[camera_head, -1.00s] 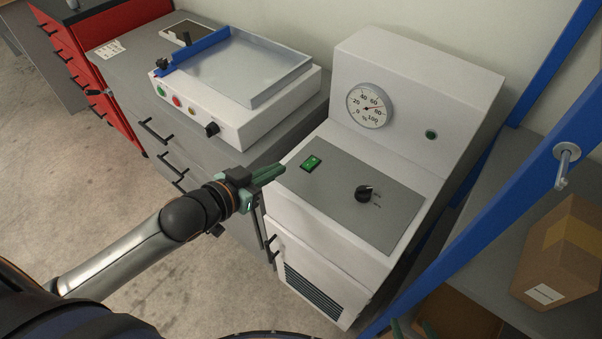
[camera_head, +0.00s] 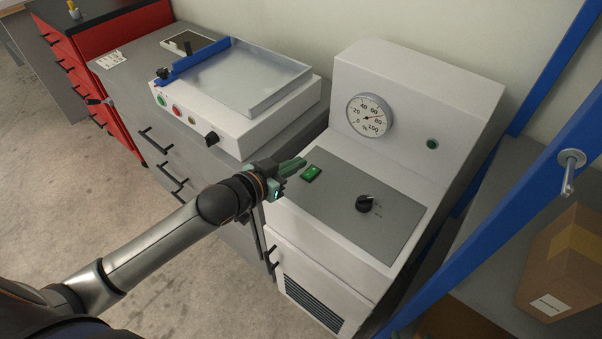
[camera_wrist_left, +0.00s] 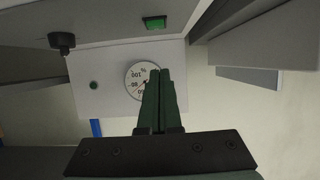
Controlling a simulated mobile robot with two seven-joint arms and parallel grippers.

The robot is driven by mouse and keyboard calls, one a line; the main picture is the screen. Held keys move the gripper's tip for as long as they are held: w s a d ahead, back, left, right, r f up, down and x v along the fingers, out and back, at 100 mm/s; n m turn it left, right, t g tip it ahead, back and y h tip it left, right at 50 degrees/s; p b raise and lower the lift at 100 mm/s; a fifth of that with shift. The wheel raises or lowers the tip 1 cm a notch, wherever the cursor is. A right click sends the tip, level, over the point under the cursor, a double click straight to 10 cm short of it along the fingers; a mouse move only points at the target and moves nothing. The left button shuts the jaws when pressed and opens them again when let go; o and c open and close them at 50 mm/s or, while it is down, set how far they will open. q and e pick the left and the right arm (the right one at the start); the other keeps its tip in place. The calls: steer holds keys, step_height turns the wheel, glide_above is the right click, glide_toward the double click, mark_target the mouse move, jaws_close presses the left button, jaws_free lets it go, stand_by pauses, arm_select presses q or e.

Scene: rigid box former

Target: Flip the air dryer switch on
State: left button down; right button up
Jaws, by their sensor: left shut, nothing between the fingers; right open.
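The air dryer (camera_head: 410,110) is a white cabinet with a sloped grey panel (camera_head: 345,215), a round gauge and a black knob (camera_head: 364,203). Its green rocker switch (camera_head: 311,174) sits at the panel's upper left; I cannot tell which way it is tipped. The switch also shows at the top of the left wrist view (camera_wrist_left: 154,23). My left gripper (camera_head: 303,163) is shut and empty. Its fingertips are beside the switch, a little up and left of it in the head view; contact cannot be told. In the left wrist view the closed fingers (camera_wrist_left: 166,74) overlap the gauge (camera_wrist_left: 146,80). My right gripper is out of view.
A white machine (camera_head: 225,100) with a blue bar stands on a grey drawer cabinet left of the dryer. Blue rack posts (camera_head: 510,165) and a shelf with a cardboard box (camera_head: 567,262) stand at the right. Open floor (camera_head: 130,210) lies at lower left.

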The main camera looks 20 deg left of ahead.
mark_target(300, 183)
arm_select(q)
steer(key=x, duration=0.3)
steer(key=shift+f, duration=0.2)
steer(key=f, duration=0.2)
steer(key=shift+s+a+f+b, duration=0.1)
steer(key=shift+s+f+b, duration=0.15)
steer(key=shift+b, duration=0.1)
steer(key=shift+s+f, duration=0.1)
steer(key=shift+f, duration=0.35)
steer(key=shift+f, duration=0.2)
steer(key=shift+s+f, duration=0.1)
steer(key=shift+f, duration=0.25)
steer(key=shift+r+p, duration=0.2)
steer(key=shift+p, duration=0.1)
